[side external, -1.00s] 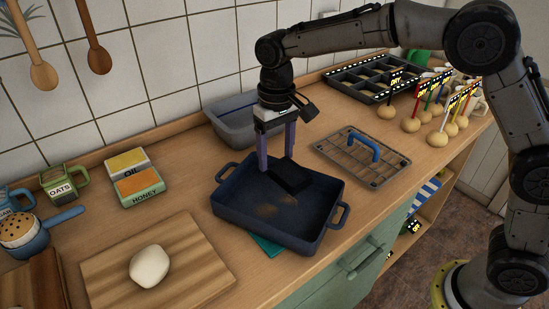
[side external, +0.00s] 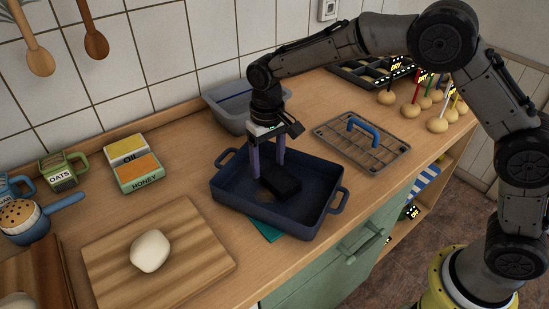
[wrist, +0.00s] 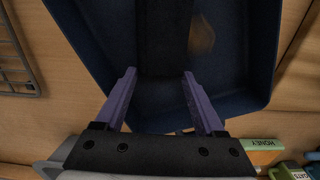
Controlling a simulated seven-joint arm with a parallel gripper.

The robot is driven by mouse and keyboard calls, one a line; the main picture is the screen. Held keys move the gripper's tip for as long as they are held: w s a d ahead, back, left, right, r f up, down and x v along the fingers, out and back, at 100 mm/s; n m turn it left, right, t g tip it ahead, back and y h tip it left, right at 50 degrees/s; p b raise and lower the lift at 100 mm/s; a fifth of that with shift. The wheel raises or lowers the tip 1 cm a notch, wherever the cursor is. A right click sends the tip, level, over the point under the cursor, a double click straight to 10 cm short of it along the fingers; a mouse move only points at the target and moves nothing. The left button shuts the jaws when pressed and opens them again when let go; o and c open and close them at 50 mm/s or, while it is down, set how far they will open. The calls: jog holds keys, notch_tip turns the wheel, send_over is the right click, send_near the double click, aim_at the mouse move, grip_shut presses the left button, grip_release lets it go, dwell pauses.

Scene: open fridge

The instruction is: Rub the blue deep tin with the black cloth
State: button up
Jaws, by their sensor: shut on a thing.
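The blue deep tin (side external: 322,215) sits on the wooden counter, with a handle at each end. The black cloth (side external: 281,183) is a dark block inside it, against the tin's floor as far as I can tell. My gripper (side external: 268,170) reaches down into the tin, its two purple fingers shut on the cloth. In the wrist view, the cloth (wrist: 162,40) extends beyond the fingers over the tin's floor. A brown stain (wrist: 202,35) shows beside the cloth there. The side view also shows a faint brown patch next to the cloth. The cloth's underside is hidden.
A grey-blue basin (side external: 228,116) stands behind the tin. A wire rack (side external: 345,145) with a blue handle lies to its right. A cutting board (side external: 200,260) with white dough is at front left. Oil and honey packs (side external: 133,162) stand at left. A teal item (side external: 267,230) shows under the tin.

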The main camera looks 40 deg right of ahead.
aim_at(271, 176)
jog(key=shift+w+a, duration=0.35)
jog(key=shift+w, duration=0.45)
jog(key=shift+s+d, duration=0.4)
jog(key=shift+s, duration=0.5)
jog(key=shift+s+d, duration=0.35)
jog(key=shift+s, duration=0.5)
jog(key=shift+s+a, duration=0.25)
jog(key=shift+a, duration=0.3)
jog(key=shift+s+a, duration=0.2)
jog(key=shift+a, duration=0.35)
jog(key=shift+w+a, duration=0.45)
jog(key=shift+w, duration=0.4)
jog(key=shift+w+a, duration=0.4)
jog(key=shift+w, duration=0.45)
jog(key=shift+s+d, duration=0.45)
jog(key=shift+s, duration=0.45)
jog(key=shift+s+d, duration=0.4)
jog(key=shift+s, duration=0.45)
jog(key=shift+w+r, duration=0.1)
jog(key=shift+r, duration=4)
